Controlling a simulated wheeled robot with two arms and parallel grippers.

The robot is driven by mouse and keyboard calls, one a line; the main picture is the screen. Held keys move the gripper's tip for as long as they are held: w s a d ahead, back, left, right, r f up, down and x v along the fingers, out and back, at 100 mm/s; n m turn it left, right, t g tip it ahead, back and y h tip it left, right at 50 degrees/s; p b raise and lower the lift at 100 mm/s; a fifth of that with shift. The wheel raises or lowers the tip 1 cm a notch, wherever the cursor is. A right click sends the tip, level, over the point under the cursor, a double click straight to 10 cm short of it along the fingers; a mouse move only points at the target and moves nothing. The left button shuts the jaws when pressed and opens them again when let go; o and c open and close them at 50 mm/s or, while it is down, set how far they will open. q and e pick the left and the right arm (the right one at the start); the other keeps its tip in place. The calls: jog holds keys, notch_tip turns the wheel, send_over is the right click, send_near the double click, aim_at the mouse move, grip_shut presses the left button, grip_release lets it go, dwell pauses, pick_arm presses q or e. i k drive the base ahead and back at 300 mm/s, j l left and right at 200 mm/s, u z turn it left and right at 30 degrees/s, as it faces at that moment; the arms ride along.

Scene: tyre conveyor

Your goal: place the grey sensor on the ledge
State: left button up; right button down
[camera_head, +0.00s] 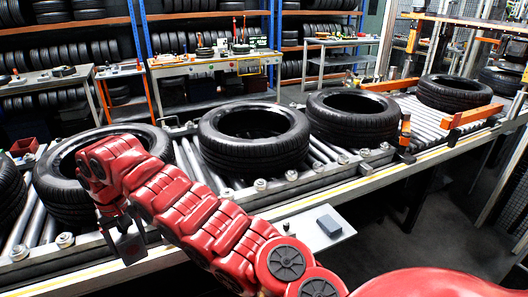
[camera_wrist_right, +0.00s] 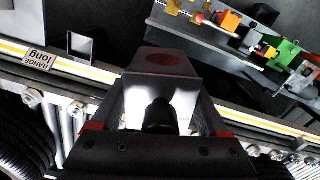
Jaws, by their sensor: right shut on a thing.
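My right gripper (camera_head: 122,238) hangs at the near edge of the conveyor on the left in the head view. It is shut on a grey sensor (camera_head: 131,247), a small dark grey block. In the right wrist view the sensor (camera_wrist_right: 160,62) sits between the fingertips, with a dark red oval on its face. A small grey square bracket (camera_wrist_right: 80,46), which may be the ledge, sticks out from the conveyor rail beside a "RANGE long" label (camera_wrist_right: 40,60), left of the sensor and apart from it. My left gripper is not in view.
Tyres (camera_head: 255,137) lie on the roller conveyor (camera_head: 190,165). A pale plate (camera_head: 305,232) with a grey box (camera_head: 329,224) projects from its near side. A surface with coloured parts (camera_wrist_right: 230,20) is at upper right in the wrist view. Dark floor is clear beside the conveyor.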

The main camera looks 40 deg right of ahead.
aim_at(309, 233)
jog(key=k+z, duration=0.1)
jog(key=z, duration=0.25)
jog(key=k+l+z, duration=0.1)
jog(key=z, duration=0.25)
jog(key=k+l+z, duration=0.1)
jog(key=z, duration=0.3)
